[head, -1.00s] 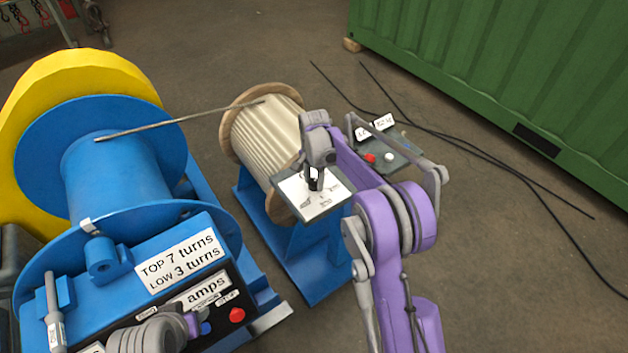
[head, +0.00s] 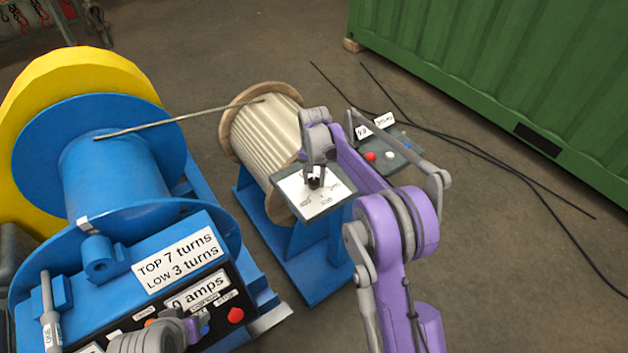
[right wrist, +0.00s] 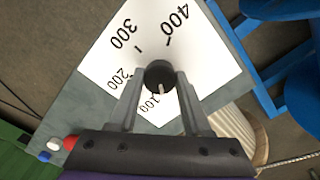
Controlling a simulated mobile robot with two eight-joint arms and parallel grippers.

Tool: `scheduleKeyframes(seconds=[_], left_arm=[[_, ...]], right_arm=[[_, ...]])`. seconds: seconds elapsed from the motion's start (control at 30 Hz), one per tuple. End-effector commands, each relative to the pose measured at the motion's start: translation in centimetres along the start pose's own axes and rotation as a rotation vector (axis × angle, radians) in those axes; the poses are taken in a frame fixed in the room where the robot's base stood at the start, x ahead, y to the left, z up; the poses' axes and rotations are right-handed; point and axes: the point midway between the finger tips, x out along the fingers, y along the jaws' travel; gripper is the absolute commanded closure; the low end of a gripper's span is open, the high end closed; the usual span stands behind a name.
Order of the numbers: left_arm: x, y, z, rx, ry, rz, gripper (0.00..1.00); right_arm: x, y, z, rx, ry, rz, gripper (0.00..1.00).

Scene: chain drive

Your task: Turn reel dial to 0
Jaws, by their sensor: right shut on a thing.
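The reel dial is a black knob (right wrist: 158,75) on a white scale plate (right wrist: 105,55) in the right wrist view. Marks 100, 200, 300 and 400 show; no 0 can be made out there. The knob's white line points down in that picture, close to the 100 mark. My right gripper (right wrist: 163,80) is shut on the knob, one finger on each side. In the head view, my right gripper (head: 314,178) reaches down onto the plate beside the wooden reel (head: 265,125). My left gripper (head: 165,333) is at the bottom, over the winch panel; its fingers are unclear.
The blue winch (head: 115,185) with a yellow drum side stands at left; its panel has a red button (head: 235,314) and an amps display. A rod or rope spans winch and reel. Small buttons (head: 370,156) sit behind my right arm. A green container (head: 500,60) stands at back right.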

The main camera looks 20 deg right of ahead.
Motion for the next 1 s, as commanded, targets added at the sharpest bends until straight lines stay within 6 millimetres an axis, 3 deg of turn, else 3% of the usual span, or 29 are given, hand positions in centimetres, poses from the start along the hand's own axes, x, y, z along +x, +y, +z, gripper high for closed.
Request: scheduleKeyframes(seconds=[0.5, 1.0], left_arm=[[0.91, 0.00, 0.87, 0.000, -0.007, 0.000, 0.50], [1.13, 0.00, 1.08, 0.000, -0.008, 0.000, 0.50]], right_arm=[[0.02, 0.02, -0.02, -0.438, 0.001, -0.001, 1.00], [-0.05, 0.02, -0.04, -0.611, 0.002, -0.001, 1.00]])
